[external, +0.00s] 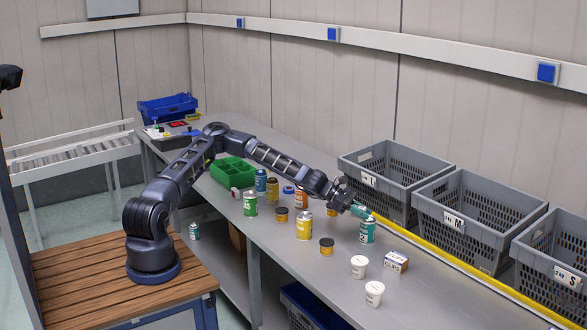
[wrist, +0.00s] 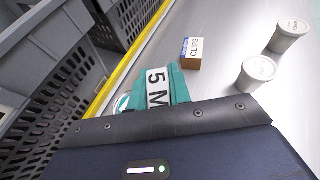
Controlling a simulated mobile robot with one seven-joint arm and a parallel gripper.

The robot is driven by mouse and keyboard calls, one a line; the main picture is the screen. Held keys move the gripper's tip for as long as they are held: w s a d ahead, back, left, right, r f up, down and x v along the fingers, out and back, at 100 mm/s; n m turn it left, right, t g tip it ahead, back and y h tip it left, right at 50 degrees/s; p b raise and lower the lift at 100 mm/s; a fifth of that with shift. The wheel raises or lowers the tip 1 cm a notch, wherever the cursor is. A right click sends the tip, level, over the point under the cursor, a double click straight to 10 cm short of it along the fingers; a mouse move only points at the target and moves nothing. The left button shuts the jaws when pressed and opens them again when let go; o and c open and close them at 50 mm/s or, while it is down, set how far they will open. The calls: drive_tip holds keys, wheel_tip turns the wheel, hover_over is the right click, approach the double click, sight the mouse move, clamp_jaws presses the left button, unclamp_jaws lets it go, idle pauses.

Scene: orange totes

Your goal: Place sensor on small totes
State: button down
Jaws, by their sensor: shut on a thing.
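My gripper (external: 346,199) is shut on a teal item (external: 361,211) and holds it above the table, close to a teal can (external: 367,232). In the wrist view the held teal item (wrist: 180,84) shows a white label reading "5 M"; its lower part is hidden by my gripper. I cannot pick out a sensor by its look. The grey tote labelled S (external: 550,237) stands at the far right, partly cut off by the picture edge. Grey totes labelled M (external: 490,187) and L (external: 405,158) stand to its left.
A yellow strip (external: 440,257) runs along the table in front of the totes. A clips box (external: 396,262) and two white tubs (external: 359,266) stand to the right of my gripper. Several cans and jars and a green divided tray (external: 233,170) stand to the left. The table's right end looks clear.

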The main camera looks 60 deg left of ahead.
drive_tip(key=shift+s+d+r+m+g+h, duration=0.9)
drive_tip(key=shift+s+d+r+m+g, duration=0.75)
drive_tip(key=shift+d+r+m+g, duration=1.65)
drive_tip(key=shift+n, duration=0.3)
drive_tip(key=f, duration=1.9)
drive_tip(key=shift+a+f, duration=0.1)
drive_tip(key=shift+a, duration=0.15)
drive_tip(key=c, duration=1.3)
unclamp_jaws()
drive_tip(key=shift+f, duration=0.1)
